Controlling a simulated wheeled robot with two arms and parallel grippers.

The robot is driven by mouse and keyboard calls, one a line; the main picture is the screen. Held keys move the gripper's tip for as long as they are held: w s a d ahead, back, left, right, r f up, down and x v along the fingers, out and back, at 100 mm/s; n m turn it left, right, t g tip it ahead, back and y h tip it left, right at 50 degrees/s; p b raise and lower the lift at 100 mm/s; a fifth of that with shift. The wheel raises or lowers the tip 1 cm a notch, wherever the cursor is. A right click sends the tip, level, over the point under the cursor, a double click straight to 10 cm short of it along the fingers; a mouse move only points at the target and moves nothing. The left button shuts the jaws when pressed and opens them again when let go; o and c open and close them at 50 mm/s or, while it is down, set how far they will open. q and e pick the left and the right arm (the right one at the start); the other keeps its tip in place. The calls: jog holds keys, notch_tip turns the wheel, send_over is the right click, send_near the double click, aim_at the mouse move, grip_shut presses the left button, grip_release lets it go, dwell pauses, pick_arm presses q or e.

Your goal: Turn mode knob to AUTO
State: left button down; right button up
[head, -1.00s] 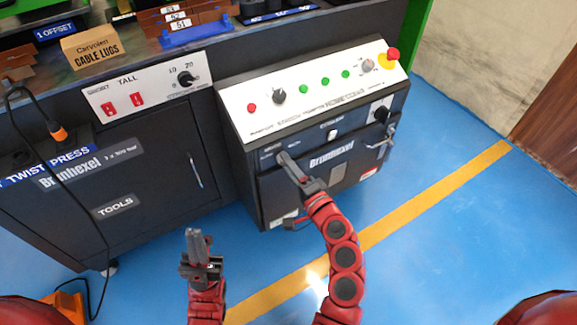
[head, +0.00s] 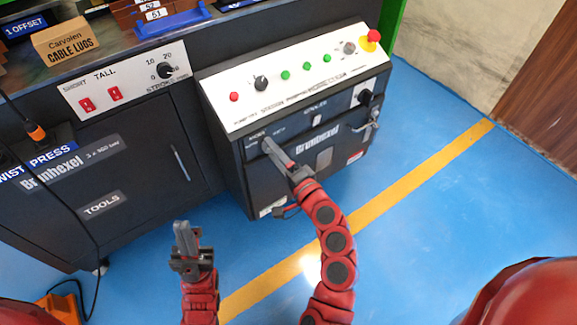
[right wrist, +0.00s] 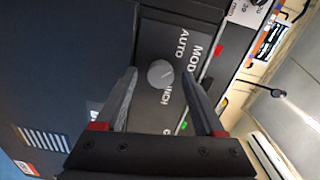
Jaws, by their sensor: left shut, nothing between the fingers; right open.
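In the head view the right gripper (head: 268,145) covers the knob at the left of the panel, so the knob is hidden there. I cannot tell which label the knob points to. My left gripper (head: 183,230) is shut and empty, low in front of the left cabinet.
The sloped white control panel (head: 250,105) above carries a black knob (head: 261,82), green buttons and a red emergency stop (head: 374,35). A black rotary handle (head: 365,97) sits right on the front. A cabinet with a TOOLS door (head: 160,165) stands left. Blue floor is clear to the right.

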jog(key=p+v, duration=0.2)
jog(key=v, duration=1.5)
